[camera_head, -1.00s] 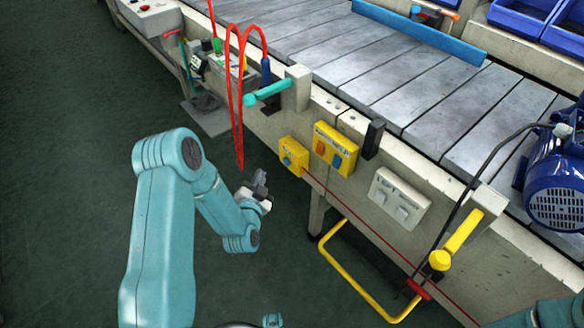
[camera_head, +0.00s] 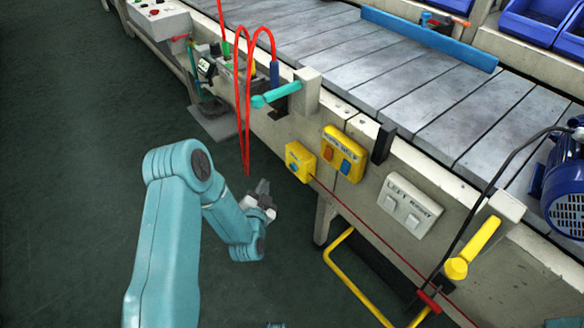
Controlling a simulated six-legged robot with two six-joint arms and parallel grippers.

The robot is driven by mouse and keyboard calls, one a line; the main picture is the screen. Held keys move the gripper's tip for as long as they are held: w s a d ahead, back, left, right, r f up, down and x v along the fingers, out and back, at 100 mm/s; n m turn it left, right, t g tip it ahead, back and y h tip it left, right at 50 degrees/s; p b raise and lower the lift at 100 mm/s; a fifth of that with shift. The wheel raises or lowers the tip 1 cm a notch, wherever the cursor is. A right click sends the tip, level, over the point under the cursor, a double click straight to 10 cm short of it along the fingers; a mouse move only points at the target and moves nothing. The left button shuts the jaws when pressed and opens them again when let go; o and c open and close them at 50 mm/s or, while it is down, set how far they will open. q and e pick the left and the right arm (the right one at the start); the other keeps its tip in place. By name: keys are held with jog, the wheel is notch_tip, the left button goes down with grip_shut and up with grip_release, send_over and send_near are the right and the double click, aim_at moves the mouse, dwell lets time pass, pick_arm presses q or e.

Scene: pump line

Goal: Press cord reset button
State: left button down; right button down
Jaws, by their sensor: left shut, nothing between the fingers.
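A small yellow box (camera_head: 301,161) is fixed to the side of the conveyor frame, with a blue round button (camera_head: 294,166) on its front left. A thin red cord (camera_head: 352,213) runs from this box down to the right along the frame. My left gripper (camera_head: 264,187) is shut and empty, to the left of and a little below the yellow box in the picture, with a gap between them.
A larger yellow box (camera_head: 344,153) with orange and blue buttons and a white two-switch plate (camera_head: 409,206) sit to the right. Red looped hoses (camera_head: 245,110) hang behind my left gripper. A yellow bent bar (camera_head: 352,282) stands out below. Green floor is clear at left.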

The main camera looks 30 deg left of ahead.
aim_at(293, 167)
pick_arm(q)
jog(key=w+d+b, duration=0.1)
jog(key=w+d, duration=0.1)
jog(key=w, duration=0.4)
jog(key=shift+w+d, duration=0.3)
jog(key=shift+d, duration=0.05)
dwell(1.7)
jog(key=shift+w+d+b, duration=0.2)
jog(key=shift+w+b, duration=0.15)
jog(key=shift+w+d, duration=0.15)
jog(key=shift+w, duration=0.3)
dwell(0.6)
jog(key=shift+s, duration=0.15)
jog(key=shift+s+a, duration=0.3)
jog(key=shift+s, duration=0.4)
